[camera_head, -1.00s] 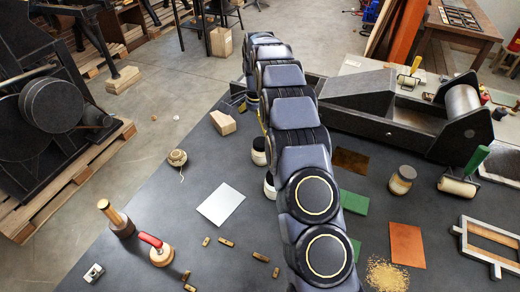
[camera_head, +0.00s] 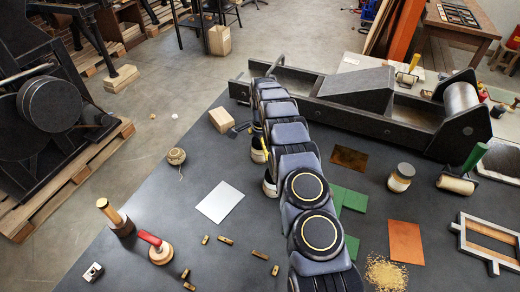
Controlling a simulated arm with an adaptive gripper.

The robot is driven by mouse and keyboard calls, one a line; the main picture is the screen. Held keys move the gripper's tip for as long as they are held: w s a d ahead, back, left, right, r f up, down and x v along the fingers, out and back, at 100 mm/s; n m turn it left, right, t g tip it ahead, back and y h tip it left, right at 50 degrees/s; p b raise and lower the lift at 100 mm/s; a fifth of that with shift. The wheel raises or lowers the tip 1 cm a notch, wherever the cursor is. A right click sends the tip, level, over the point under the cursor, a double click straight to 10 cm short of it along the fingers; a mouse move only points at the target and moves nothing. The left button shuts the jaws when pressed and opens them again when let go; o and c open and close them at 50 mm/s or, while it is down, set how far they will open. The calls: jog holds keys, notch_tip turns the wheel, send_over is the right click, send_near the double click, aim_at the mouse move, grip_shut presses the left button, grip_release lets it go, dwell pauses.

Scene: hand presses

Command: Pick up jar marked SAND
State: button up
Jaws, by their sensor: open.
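Another (camera_head: 256,152) is just behind, also partly covered. A third jar (camera_head: 400,178), with a grey lid and cream body, stands clear to the right. No SAND marking is readable on any of them. My gripper (camera_head: 240,129) appears only as a small dark part left of my arm, close to the wooden block, and is open. The rest of it is hidden behind my arm. No jar is seen between its fingers.
A wooden block (camera_head: 223,120) sits beside the gripper. A long black press (camera_head: 380,110) runs along the back. A twine ball (camera_head: 176,157), white sheet (camera_head: 219,202) and red-handled tool (camera_head: 159,250) lie left. Green sheets (camera_head: 350,200) and an orange sheet (camera_head: 405,242) lie right.

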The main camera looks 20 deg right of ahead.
jog(key=c, duration=1.2)
